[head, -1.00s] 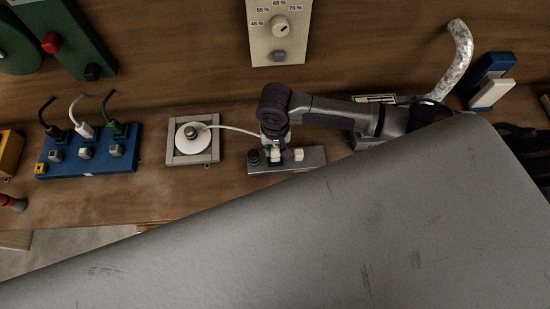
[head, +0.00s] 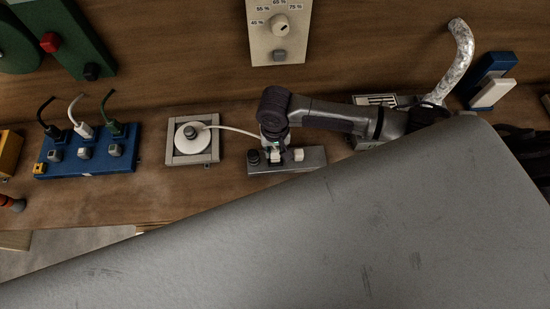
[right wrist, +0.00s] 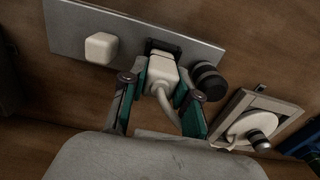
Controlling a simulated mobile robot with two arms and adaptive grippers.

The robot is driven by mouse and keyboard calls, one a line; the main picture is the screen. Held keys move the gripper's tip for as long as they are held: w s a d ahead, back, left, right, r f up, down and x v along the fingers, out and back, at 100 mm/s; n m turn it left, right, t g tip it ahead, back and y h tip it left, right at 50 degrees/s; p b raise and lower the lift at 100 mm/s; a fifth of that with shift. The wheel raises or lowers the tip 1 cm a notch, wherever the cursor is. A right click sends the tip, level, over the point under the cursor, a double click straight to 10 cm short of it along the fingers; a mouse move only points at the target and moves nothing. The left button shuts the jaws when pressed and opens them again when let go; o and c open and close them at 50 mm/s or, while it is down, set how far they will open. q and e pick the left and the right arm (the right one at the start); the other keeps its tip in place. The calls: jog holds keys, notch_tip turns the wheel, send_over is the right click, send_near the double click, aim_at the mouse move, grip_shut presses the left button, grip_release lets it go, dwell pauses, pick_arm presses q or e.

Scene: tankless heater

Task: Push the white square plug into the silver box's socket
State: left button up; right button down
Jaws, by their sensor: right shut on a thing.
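The silver box (head: 315,160) lies on the wooden bench, with a white square button (head: 298,155) and a black round knob (head: 253,159) on it. The white square plug (right wrist: 162,72) is at the black socket (right wrist: 161,46) between the button and the knob. The socket's dark rim shows beyond the plug; how deep the plug sits I cannot tell. My right gripper (head: 273,148) is over the box; in the right wrist view its teal-padded fingers (right wrist: 160,88) are shut on the plug from both sides. My left gripper is not in view.
A white cable (head: 232,129) runs from the plug to a round white reel on a grey square base (head: 180,160) at left. A blue block (head: 62,166) with several plugs stands farther left. A large grey surface (head: 300,240) covers the foreground.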

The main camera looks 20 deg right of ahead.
aim_at(275, 150)
jog(key=c, duration=0.8)
grip_release()
jog(key=shift+f, duration=0.1)
jog(key=shift+r, duration=0.3)
notch_tip(275, 150, up, 12)
jog(key=shift+f, duration=0.25)
jog(key=shift+s+f, duration=0.1)
